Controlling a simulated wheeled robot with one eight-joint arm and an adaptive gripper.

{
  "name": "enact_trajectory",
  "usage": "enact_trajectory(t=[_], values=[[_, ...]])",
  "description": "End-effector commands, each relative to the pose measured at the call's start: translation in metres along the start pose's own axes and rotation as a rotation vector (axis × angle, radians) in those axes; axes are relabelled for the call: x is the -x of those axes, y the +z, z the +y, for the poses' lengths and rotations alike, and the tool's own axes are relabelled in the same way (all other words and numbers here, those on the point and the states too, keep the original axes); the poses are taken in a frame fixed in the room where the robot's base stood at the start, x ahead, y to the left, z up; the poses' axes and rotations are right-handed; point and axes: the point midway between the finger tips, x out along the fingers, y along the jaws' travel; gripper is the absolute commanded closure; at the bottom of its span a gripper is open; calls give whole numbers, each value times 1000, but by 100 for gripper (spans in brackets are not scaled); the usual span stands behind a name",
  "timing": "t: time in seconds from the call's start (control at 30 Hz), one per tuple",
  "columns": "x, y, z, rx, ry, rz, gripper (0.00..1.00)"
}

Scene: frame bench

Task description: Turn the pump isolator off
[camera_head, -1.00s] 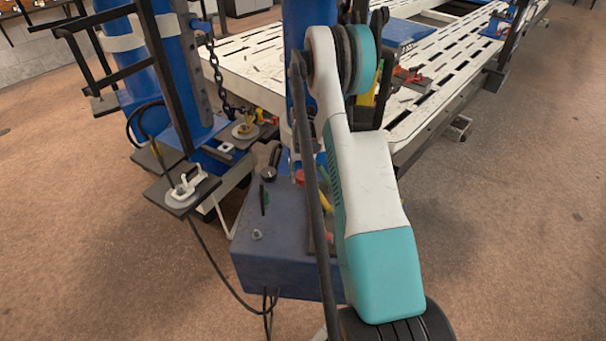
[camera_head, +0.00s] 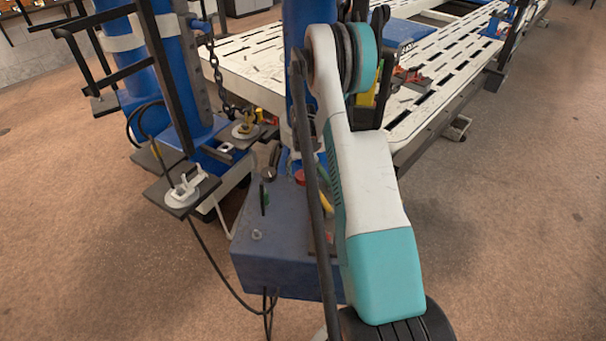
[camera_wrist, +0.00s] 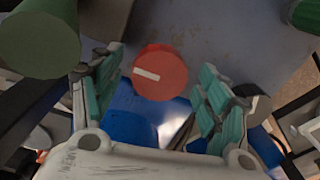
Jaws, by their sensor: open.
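A round red knob with a white bar across its face, probably the pump isolator (camera_wrist: 165,84), shows in the wrist view. The white bar lies nearly level, tilted slightly down to the right. My gripper (camera_wrist: 160,60) is open, with a green-padded finger on either side of the knob in the picture. I see a gap between the knob and each finger and cannot tell the depth. In the head view, a red part (camera_head: 300,177) shows on top of the blue control box (camera_head: 270,265). My arm hides the gripper there.
A green cylinder (camera_wrist: 40,40) stands close by the left finger in the wrist view. In the head view, a dark lever (camera_head: 269,172) and a green handle (camera_head: 264,200) are on the box. A white slotted lift platform (camera_head: 250,65) stands behind it.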

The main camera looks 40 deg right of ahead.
Motion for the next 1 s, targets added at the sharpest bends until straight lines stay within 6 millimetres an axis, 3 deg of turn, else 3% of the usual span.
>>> enact_trajectory(t=[0.53,0.7,1.0], values=[[98,0,0,0,0,0,31],[112,0,0,0,0,0,31],[114,0,0,0,0,0,31]])
